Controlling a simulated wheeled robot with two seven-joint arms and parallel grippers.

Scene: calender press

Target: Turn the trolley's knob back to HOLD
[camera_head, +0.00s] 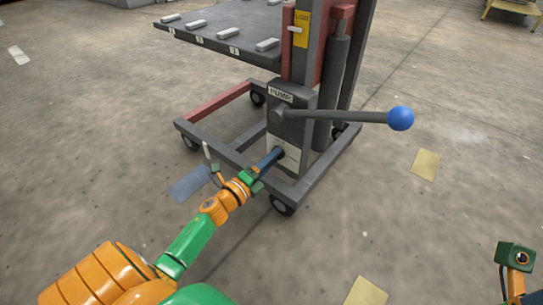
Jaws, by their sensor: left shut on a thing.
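The trolley (295,190) is a grey and red wheeled lift frame with a raised platform. On the lower front of its pump housing (290,118) is a pale plate (288,144) with a small dark knob (279,153). My left gripper (272,158) reaches up from the lower left and is shut on the knob. The gripper and the small size hide which way the knob points, and I cannot read the plate's markings. Part of my right arm (516,258) shows at the lower right edge; its fingers are out of view.
A pump lever (340,116) with a blue ball (400,118) sticks out to the right above my left gripper. The dark platform (225,32) carries several pale bars. A blue-grey patch (189,185) and yellowish sheets (425,164) lie on the concrete. The floor at right is mostly clear.

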